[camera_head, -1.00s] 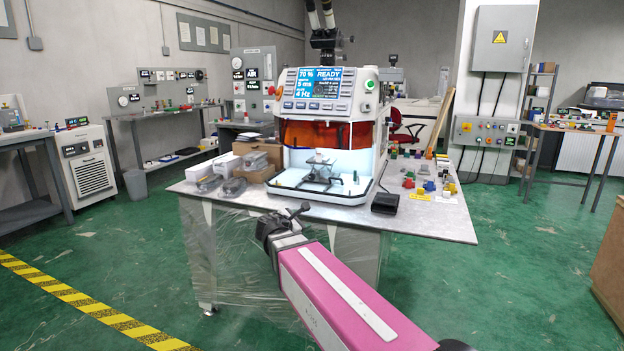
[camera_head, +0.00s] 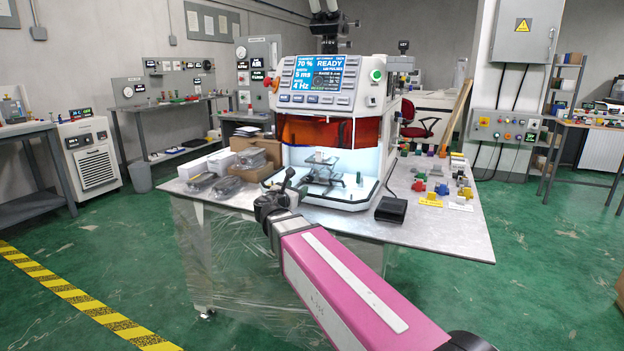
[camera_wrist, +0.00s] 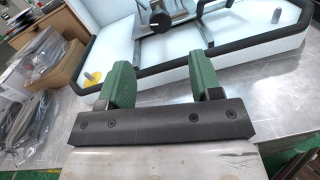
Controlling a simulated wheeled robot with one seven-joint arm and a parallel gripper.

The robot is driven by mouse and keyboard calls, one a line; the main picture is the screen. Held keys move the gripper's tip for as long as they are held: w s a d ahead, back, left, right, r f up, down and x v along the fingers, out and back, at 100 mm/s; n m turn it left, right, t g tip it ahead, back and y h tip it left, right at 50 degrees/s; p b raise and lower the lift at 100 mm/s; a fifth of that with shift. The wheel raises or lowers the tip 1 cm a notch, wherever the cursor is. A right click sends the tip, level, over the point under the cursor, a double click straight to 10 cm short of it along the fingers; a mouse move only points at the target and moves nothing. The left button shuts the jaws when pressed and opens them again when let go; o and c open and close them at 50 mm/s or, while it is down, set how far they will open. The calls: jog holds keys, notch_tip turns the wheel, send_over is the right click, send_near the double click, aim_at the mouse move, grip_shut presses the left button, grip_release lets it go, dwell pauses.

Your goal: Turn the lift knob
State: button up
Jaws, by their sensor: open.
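The lift knob (camera_wrist: 160,18) is a round black knob at the top of the wrist view, on the front of a small metal lift stage. The lift stage (camera_head: 325,166) stands inside the lit white chamber of the machine (camera_head: 330,90) in the head view. The knob is too small to make out clearly there. My gripper (camera_head: 287,187) is just in front of the chamber's front edge. In the wrist view its two green fingers (camera_wrist: 161,84) are apart with nothing between them. The knob lies beyond them, untouched.
The chamber's black-edged tray rim (camera_wrist: 200,58) lies just beyond my fingers. Boxes and bagged parts (camera_head: 228,165) stand left of the machine. A black pedal-like box (camera_head: 391,209) and several coloured parts (camera_head: 440,188) lie right. The bench's front right is bare.

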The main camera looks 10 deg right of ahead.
aim_at(309, 179)
jog(key=x, duration=1)
jog(key=shift+w+d, duration=0.1)
jog(key=c, duration=0.9)
